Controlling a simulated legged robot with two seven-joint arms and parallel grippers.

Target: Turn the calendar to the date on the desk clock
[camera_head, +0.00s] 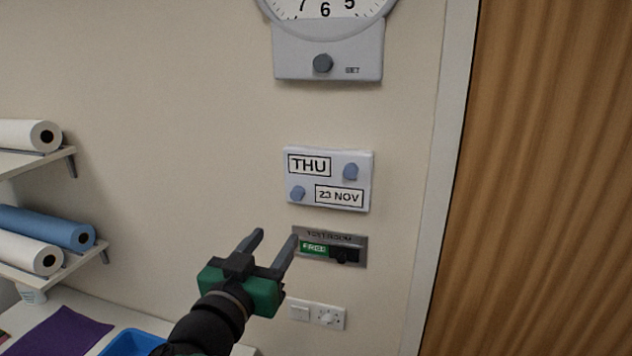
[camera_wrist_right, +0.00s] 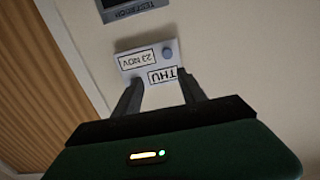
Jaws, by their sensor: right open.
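The calendar (camera_head: 329,179) is a white panel on the wall, reading THU and 23 NOV. It has two blue-grey knobs, one at upper right (camera_head: 350,172) and one at lower left (camera_head: 297,193). The calendar also shows upside down in the right wrist view (camera_wrist_right: 149,62), beyond the fingers. My right gripper (camera_head: 272,240) is open and empty, below and left of the calendar and apart from it in the picture. No desk clock is in view. A wall clock (camera_head: 328,50) with a dark knob marked SET hangs above, its upper face cut off. My left gripper is not in view.
A sliding sign (camera_head: 331,247) reading FREE is just below the calendar, with a switch plate (camera_head: 317,314) under it. A wooden door (camera_head: 545,190) stands at right. Shelves with paper rolls (camera_head: 45,225) and a blue tray (camera_head: 133,343) are at left.

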